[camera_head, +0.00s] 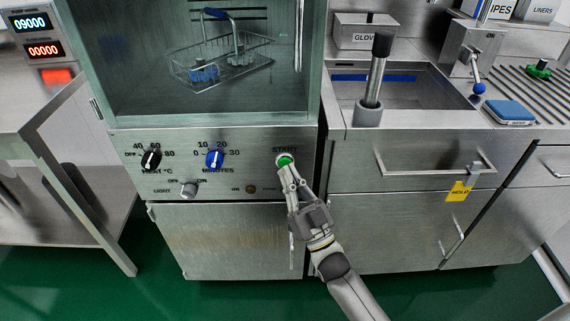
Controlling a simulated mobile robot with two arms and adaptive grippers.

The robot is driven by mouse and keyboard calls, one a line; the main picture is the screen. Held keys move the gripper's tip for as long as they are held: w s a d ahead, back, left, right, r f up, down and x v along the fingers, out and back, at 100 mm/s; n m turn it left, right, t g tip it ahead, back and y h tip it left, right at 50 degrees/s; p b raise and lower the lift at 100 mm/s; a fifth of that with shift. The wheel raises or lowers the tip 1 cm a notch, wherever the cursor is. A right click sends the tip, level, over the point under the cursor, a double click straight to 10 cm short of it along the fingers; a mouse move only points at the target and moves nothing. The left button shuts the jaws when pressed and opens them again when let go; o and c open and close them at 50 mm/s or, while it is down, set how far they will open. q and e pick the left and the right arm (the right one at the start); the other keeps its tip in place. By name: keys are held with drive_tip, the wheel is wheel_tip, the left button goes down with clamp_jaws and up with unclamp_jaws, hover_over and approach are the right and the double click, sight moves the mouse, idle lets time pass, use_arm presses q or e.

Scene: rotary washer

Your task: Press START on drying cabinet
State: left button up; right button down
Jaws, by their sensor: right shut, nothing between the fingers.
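The drying cabinet (220,270) stands at the centre left, with a steel control panel under a glass-fronted chamber. The green START button (284,160) is at the right of the panel, under its START label. My right gripper (285,168) is shut and empty, its fingertips at the lower edge of the button. I cannot tell whether they touch it or press it in. The black heat knob (151,160) and the blue minutes knob (214,158) sit to the left on the panel. My left gripper is not in view.
A wire basket (222,70) with a blue handle is inside the cabinet. To the right are a sink (430,88), drawer handles and a yellow tag (459,191). A small light knob (188,190) and an amber lamp (250,189) sit low on the panel. Green floor lies in front.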

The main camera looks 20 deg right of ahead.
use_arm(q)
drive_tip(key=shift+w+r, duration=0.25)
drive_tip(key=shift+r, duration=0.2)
use_arm(e)
drive_tip(key=shift+w+d, duration=0.15)
drive_tip(key=shift+w, duration=0.25)
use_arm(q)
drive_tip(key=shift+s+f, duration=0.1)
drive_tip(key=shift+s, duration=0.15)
use_arm(e)
drive_tip(key=shift+w, duration=0.15)
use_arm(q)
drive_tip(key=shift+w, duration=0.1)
use_arm(e)
drive_tip(key=shift+w, duration=0.15)
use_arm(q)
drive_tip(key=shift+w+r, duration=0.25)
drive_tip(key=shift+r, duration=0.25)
use_arm(e)
drive_tip(key=shift+w+d, duration=0.1)
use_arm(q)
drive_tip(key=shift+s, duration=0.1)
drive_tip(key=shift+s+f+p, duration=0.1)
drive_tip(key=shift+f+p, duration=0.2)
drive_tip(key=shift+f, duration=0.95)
use_arm(e)
drive_tip(key=shift+s+a, duration=0.3)
drive_tip(key=shift+s, duration=0.6)
